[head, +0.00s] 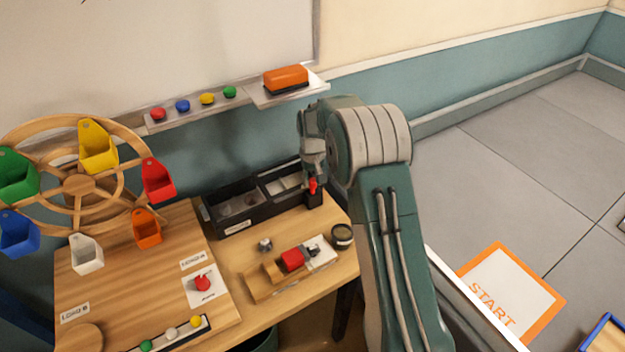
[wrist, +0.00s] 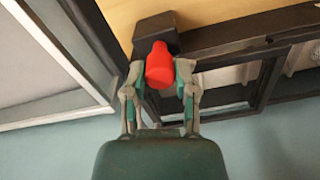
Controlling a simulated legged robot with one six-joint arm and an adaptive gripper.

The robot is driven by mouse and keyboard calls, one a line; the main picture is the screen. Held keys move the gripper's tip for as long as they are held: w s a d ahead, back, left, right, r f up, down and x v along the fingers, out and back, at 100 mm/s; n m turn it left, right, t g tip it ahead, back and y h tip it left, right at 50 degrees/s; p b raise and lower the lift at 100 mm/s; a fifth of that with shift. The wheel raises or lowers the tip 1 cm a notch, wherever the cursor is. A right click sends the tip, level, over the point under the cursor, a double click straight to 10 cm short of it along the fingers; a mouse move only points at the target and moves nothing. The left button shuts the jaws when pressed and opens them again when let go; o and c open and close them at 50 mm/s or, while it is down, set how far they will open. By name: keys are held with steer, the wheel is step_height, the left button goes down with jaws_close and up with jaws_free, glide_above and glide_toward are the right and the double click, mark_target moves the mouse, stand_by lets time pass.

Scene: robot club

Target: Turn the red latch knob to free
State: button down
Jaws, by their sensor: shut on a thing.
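The red latch knob (head: 313,186) stands at the right end of the black bin tray, at the back right of the wooden table. In the wrist view the red knob (wrist: 160,65) sits in front of a small black block (wrist: 155,33). My gripper (wrist: 160,82) is shut on it, with one finger on each side. In the head view my gripper (head: 311,168) comes down on the knob from above and partly hides it. I cannot tell from these frames which way the latch is turned.
The black bin tray (head: 228,227) runs left from the knob. A wooden wheel with coloured buckets (head: 78,187) stands at left. Another red knob (head: 202,283) is on a white plate. A wooden holder with a red part (head: 292,259) and a dark round container (head: 342,236) are in front.

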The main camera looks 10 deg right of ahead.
mark_target(312, 179)
steer(key=shift+w+n, duration=0.1)
steer(key=shift+n, duration=2.2)
steer(key=shift+c, duration=2)
jaws_free()
steer(key=shift+a, duration=0.1)
step_height(312, 179, up, 12)
steer(key=shift+f, duration=0.1)
